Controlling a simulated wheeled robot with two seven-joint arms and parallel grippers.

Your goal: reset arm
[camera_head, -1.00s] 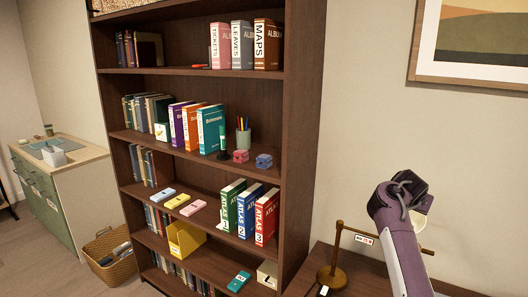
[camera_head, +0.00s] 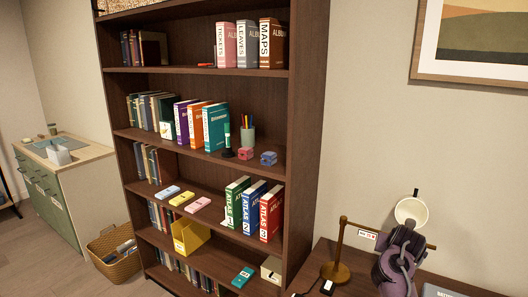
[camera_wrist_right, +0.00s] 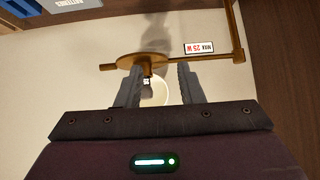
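My right arm (camera_head: 398,265) shows purple at the lower right of the head view, in front of the desk lamp. In the right wrist view my right gripper (camera_wrist_right: 157,80) has its two grey fingers apart, with nothing held between them. The brass lamp (camera_head: 338,252) has a round base, a post and a crossbar with a "MAX 25 W" tag; it also shows in the wrist view (camera_wrist_right: 143,60). Its white shade (camera_head: 411,210) shows just above my arm, and partly between the fingers in the wrist view. Whether they touch is unclear. My left gripper is not in view.
A brown bookshelf (camera_head: 304,130) with books, binders and small boxes stands left of the lamp. The lamp stands on a dark desk (camera_head: 325,262). A framed picture (camera_head: 470,82) hangs above. A wicker basket (camera_head: 116,262) and a green cabinet (camera_head: 50,205) are at the left.

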